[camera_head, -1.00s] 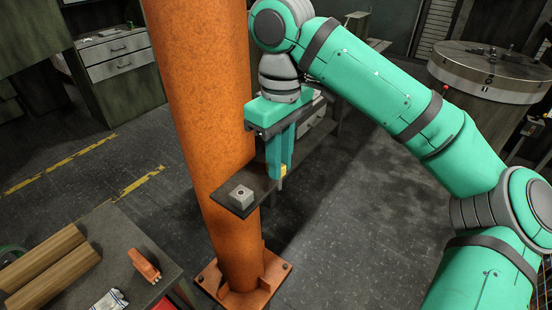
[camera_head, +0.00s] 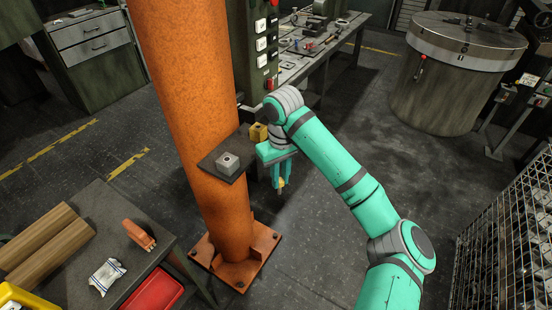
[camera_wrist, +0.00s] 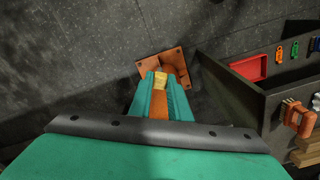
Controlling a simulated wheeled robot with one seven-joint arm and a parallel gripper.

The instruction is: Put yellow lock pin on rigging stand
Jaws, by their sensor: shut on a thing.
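My gripper (camera_head: 280,186) points down, to the right of the dark shelf plate and apart from it. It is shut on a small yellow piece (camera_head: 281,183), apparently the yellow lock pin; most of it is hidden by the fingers. In the wrist view the yellow piece (camera_wrist: 160,80) shows between the fingertips. The thick orange column (camera_head: 190,110) stands upright on a bolted base plate (camera_head: 262,262) and appears to be the rigging stand. Its dark shelf plate (camera_head: 208,162) bears a grey block (camera_head: 228,163) with a hole.
A wire cage (camera_head: 505,240) stands at right. The floor between is clear.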

